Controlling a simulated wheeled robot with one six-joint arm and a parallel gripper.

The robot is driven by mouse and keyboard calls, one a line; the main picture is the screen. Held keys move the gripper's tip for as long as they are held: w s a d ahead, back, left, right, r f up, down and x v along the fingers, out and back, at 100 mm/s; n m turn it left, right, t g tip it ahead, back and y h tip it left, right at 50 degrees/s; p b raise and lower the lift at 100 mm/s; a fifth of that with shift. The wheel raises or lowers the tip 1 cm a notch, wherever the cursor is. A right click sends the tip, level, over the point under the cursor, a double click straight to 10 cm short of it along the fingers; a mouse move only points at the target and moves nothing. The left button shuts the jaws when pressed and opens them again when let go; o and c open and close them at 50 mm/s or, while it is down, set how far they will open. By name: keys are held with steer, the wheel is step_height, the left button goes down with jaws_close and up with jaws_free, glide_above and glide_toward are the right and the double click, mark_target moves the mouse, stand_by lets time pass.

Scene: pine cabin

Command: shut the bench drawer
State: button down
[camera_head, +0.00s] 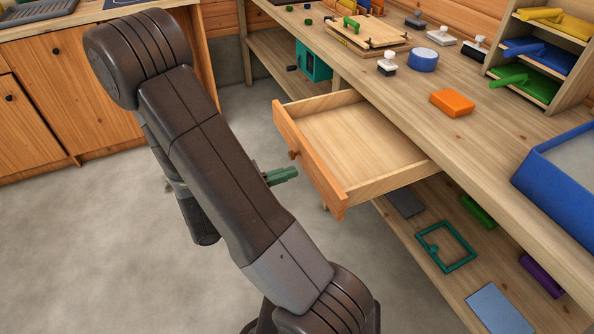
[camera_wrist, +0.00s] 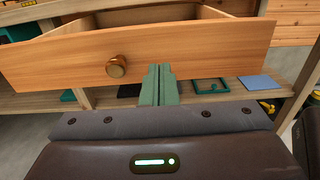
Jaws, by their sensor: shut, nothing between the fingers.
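The bench drawer (camera_head: 352,134) is pulled out from under the workbench top, and its inside looks empty. Its wooden front (camera_wrist: 205,48) fills the upper part of the wrist view, with a round knob (camera_wrist: 116,67) left of my fingers. The knob (camera_head: 293,154) also shows in the head view. My gripper (camera_head: 296,173) is shut and empty, its green fingers pointing at the drawer front. In the wrist view my gripper (camera_wrist: 159,68) lies to the right of the knob, near the front's lower part. I cannot tell whether the fingertips touch the front.
The benchtop (camera_head: 490,150) holds an orange block (camera_head: 452,103), a blue tape roll (camera_head: 423,59), stamps and a blue tray (camera_head: 560,185). A lower shelf (camera_head: 470,270) holds a green frame (camera_head: 445,246) and other pieces. The floor (camera_head: 90,250) left of my arm is clear.

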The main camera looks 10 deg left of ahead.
mark_target(309, 166)
steer(key=shift+x, duration=1.6)
